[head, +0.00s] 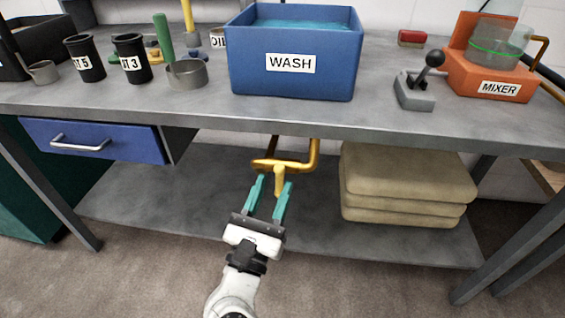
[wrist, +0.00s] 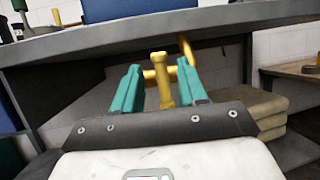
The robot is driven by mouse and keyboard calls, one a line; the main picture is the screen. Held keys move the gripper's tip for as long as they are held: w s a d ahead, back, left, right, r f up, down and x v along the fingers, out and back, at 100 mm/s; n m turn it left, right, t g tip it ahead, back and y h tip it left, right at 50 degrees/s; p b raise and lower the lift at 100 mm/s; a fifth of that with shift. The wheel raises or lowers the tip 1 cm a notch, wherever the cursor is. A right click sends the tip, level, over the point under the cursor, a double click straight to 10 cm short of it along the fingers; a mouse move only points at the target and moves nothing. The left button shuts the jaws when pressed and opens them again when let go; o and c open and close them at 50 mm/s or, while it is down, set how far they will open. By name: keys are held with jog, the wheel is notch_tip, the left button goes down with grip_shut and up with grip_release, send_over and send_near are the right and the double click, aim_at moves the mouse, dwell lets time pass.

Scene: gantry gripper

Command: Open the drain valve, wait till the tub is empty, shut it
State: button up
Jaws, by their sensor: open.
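The blue tub labelled WASH (head: 292,82) stands on the bench, and blue-green liquid (head: 305,24) shows near its rim. A yellow drain pipe (head: 313,155) comes down under the bench below the tub. Its yellow valve handle (head: 279,181) points towards me and also shows in the wrist view (wrist: 161,92). My gripper (head: 275,183) is open, with its teal fingers on either side of the handle. In the wrist view (wrist: 161,78) the handle stands between the fingers, with gaps on both sides. I cannot tell whether the valve is open or shut.
The bench top's front edge (head: 200,113) hangs over my gripper. Folded beige sacks (head: 400,185) lie on the lower shelf (head: 140,195) to the right. A blue drawer (head: 95,141) is at left. A lever box (head: 415,90) and orange mixer (head: 490,70) stand on the bench.

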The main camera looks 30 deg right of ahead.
aim_at(278, 176)
jog(key=shift+x, duration=3.1)
grip_shut()
